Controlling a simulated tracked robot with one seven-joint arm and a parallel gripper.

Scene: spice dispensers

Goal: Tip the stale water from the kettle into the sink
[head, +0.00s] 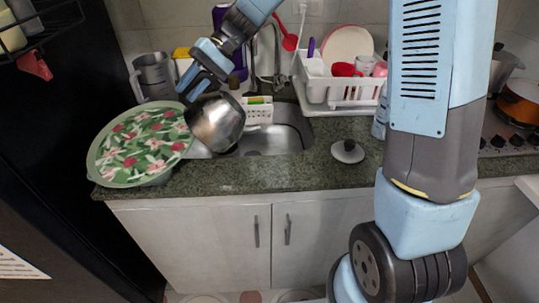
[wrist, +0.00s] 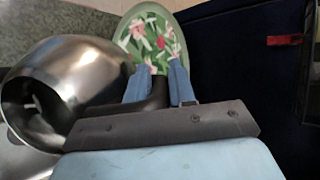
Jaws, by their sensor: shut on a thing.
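The shiny metal kettle (head: 217,122) hangs tilted over the left part of the sink (head: 270,141). My gripper (head: 197,88) is at its upper left, shut on its dark handle. In the wrist view the kettle (wrist: 88,72) is left of my gripper (wrist: 158,84), with its round opening toward the lower left. The black handle (wrist: 157,95) sits between the blue fingers. I cannot see any water or stream. A light round lid with a dark knob (head: 347,152) lies on the counter right of the sink.
A green floral tray (head: 140,145) stands left of the kettle, close to it. A grey jug (head: 153,76) is behind the tray. A white dish rack (head: 335,90) with dishes is behind the sink's right side. The counter (head: 300,172) in front is clear.

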